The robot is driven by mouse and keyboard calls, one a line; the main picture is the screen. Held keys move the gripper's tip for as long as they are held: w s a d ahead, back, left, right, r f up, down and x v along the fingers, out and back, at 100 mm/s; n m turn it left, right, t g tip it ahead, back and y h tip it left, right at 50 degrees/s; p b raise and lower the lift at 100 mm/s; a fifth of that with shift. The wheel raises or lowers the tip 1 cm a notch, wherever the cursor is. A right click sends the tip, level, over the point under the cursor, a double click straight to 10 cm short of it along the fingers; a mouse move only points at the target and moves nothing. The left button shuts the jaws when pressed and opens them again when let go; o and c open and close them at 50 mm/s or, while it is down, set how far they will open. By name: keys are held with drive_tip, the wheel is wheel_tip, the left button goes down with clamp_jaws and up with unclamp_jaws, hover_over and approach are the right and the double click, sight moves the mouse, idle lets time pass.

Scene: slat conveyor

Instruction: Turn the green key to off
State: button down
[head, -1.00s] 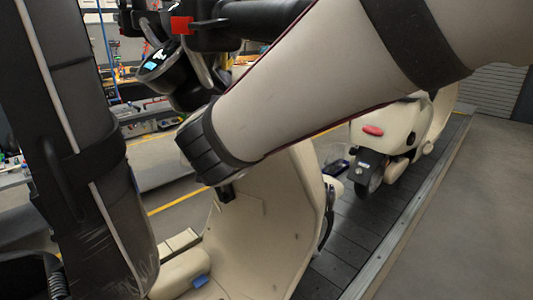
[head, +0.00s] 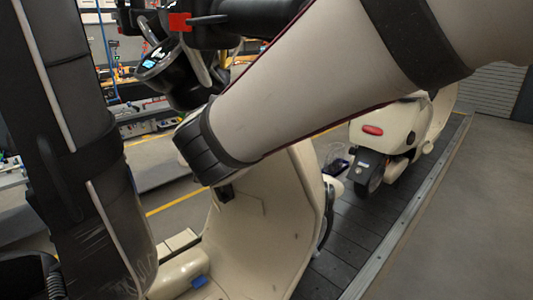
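A cream scooter stands close in front of me; its leg shield (head: 265,225) fills the lower middle of the head view. Its black handlebar (head: 255,15) and dash with a lit display (head: 158,58) are at the upper left. A small dark part (head: 226,192) shows on the leg shield just below the black ribbed end of a pale link of my arm, too small to identify. I cannot make out the green key; the arm covers much of the area between dash and shield. My gripper is not recognisable in this view, so its opening and contact are hidden.
A second cream scooter (head: 395,130) with a red tail light stands farther along the dark slat conveyor (head: 350,225). A metal rail (head: 405,235) edges the conveyor, with bare floor to its right. Workbenches and shelving stand at the back left.

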drive_tip(key=shift+s+a+f+b, duration=0.1)
drive_tip(key=shift+a+f+b, duration=0.05)
drive_tip(key=shift+f+b, duration=0.3)
drive_tip(key=shift+s+a+f+b, duration=0.1)
drive_tip(key=shift+f+b, duration=0.1)
drive_tip(key=shift+f, duration=0.3)
idle(1.1)
drive_tip(key=shift+s+r, duration=0.1)
idle(0.4)
drive_tip(key=r+p+v, duration=0.1)
drive_tip(key=p+v, duration=0.3)
drive_tip(key=v, duration=0.4)
drive_tip(key=shift+w+d+r, duration=0.15)
drive_tip(key=shift+w+r, duration=0.05)
drive_tip(key=shift+w, duration=0.05)
idle(0.7)
